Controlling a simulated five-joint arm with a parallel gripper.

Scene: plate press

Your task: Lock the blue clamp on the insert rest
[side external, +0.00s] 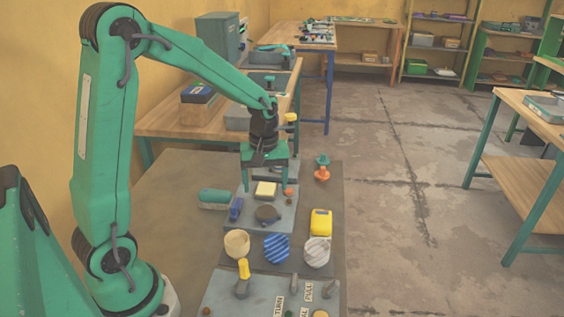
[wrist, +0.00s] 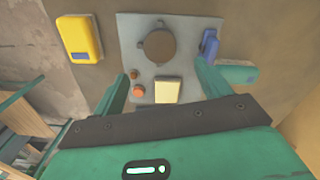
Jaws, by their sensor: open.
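The small blue clamp (side external: 236,208) stands at the left edge of a grey plate (side external: 284,219); it also shows in the wrist view (wrist: 209,43), at the plate's right edge. A dark round piece with small lugs (wrist: 159,45) sits on the plate beside the clamp; I cannot tell whether it is the insert rest. My gripper (side external: 265,187) points down over the plate, open and empty. A cream block (wrist: 167,91) shows between its fingers (wrist: 162,67), below them. In the wrist view the right finger's tip appears close to the clamp; contact cannot be told.
Orange knobs (wrist: 138,91) sit on the plate. A yellow box (side external: 320,222), a teal-handled object (side external: 214,199) and a blue striped disc (side external: 277,248) with two other discs lie around it. A front panel carries a yellow-topped lever (side external: 243,270).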

